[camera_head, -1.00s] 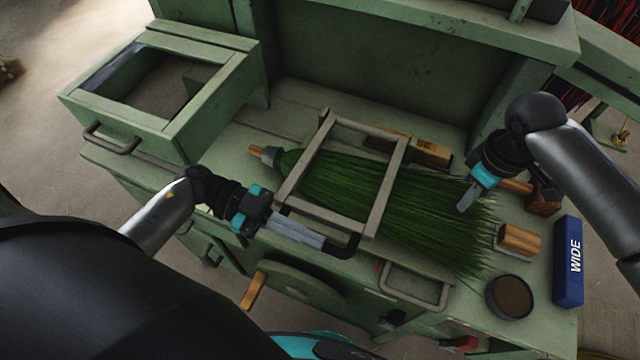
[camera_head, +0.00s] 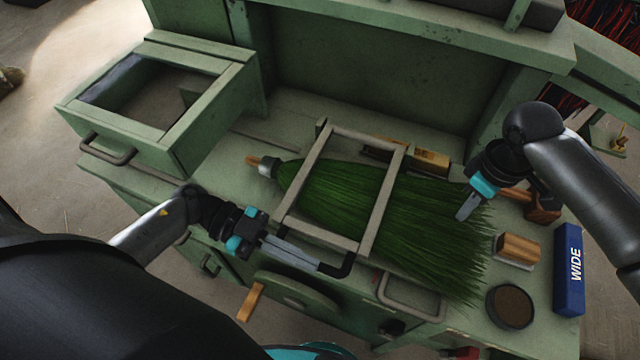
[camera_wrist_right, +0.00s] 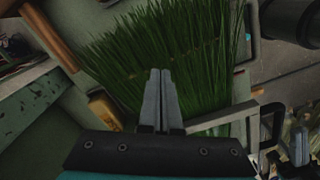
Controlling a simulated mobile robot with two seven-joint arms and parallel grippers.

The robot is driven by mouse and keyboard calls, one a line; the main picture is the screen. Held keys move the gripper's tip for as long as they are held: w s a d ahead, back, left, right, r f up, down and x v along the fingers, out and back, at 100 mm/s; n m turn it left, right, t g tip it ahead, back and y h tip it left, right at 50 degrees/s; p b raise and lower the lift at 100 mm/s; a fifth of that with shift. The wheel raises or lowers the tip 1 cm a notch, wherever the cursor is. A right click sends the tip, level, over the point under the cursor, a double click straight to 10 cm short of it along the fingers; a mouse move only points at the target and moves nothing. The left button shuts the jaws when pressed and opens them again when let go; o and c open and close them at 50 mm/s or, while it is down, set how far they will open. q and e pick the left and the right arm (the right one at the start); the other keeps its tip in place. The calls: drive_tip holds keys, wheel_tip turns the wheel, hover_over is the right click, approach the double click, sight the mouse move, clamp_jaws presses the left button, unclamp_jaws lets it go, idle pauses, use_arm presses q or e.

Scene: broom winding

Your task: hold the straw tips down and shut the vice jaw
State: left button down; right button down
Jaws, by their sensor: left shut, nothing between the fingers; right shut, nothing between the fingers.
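The green straw broom (camera_head: 430,235) lies on the green bench, its straw fanned toward the right and its bound end at the left. The grey rectangular vice jaw frame (camera_head: 378,205) lies across the straw; I cannot tell whether it is fully down. Its black handle (camera_head: 345,268) sticks out at the near side. My left gripper (camera_head: 320,266) is shut and empty, its fingers at the handle. My right gripper (camera_head: 464,214) is shut and empty, its fingertips at the straw near the tips. The right wrist view shows its closed fingers (camera_wrist_right: 160,88) over the straw (camera_wrist_right: 150,50).
A blue box marked WIDE (camera_head: 569,268), a round dark tin (camera_head: 510,306) and a wooden block (camera_head: 518,250) stand at the right. A wooden-handled tool (camera_head: 542,207) lies near my right gripper. An open-topped green box (camera_head: 170,135) stands at the left.

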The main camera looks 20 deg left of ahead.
sight(452, 228)
use_arm(q)
drive_tip(key=r+v, duration=0.2)
drive_tip(key=v, duration=0.8)
drive_tip(key=shift+s, duration=0.3)
use_arm(e)
drive_tip(key=shift+a, duration=0.1)
use_arm(q)
drive_tip(key=shift+a, duration=0.1)
use_arm(e)
drive_tip(key=shift+f, duration=2.15)
drive_tip(key=shift+s+f, duration=0.2)
